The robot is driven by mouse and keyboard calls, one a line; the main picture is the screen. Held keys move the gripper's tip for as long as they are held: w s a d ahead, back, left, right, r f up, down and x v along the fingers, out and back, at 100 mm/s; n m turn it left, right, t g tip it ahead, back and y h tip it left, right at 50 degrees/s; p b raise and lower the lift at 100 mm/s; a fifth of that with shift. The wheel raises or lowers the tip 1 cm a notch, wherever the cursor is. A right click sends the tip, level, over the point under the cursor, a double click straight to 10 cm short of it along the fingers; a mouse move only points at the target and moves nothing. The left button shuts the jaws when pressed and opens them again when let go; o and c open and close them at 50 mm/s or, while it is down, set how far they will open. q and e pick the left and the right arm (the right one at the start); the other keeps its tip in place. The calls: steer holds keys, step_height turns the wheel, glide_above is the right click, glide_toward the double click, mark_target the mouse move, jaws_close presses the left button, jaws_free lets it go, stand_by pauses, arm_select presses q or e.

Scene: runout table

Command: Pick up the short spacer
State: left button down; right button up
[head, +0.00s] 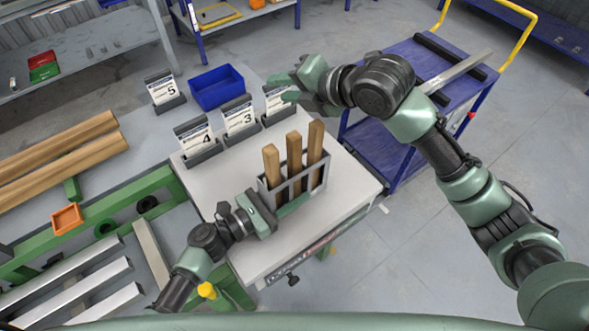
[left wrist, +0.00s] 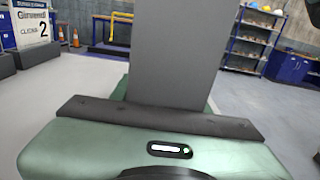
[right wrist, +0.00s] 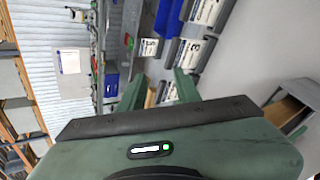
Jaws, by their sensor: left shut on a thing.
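Several grey slots of a rack (head: 272,205) hold three upright wooden bars on the pale table: a left bar (head: 271,165), a middle bar (head: 294,157) and a right bar (head: 315,145). I cannot tell which is the short spacer. My left gripper (head: 274,208) is shut on the rack's near left side; a flat grey panel (left wrist: 178,50) fills the left wrist view between its fingers. My right gripper (head: 284,88) is open and empty, above the back of the table, apart from the bars. Its spread fingers show in the right wrist view (right wrist: 160,90).
Numbered cards stand along the table's back edge, including card 4 (head: 196,139) and card 3 (head: 240,117); one is partly behind my right gripper. A blue bin (head: 217,88) sits behind them. A blue cart (head: 380,150) stands at the right.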

steer(key=d+f+t+h, duration=0.1)
steer(key=d+f+t, duration=0.35)
steer(key=d, duration=0.25)
steer(key=n+t+y, duration=0.2)
steer(key=n+y, duration=0.1)
steer(key=n, duration=0.9)
glide_toward(298, 159)
steer(key=x, duration=1.1)
steer(key=shift+w+a, duration=0.1)
steer(key=shift+w, duration=0.05)
steer(key=shift+c, duration=0.3)
jaws_close()
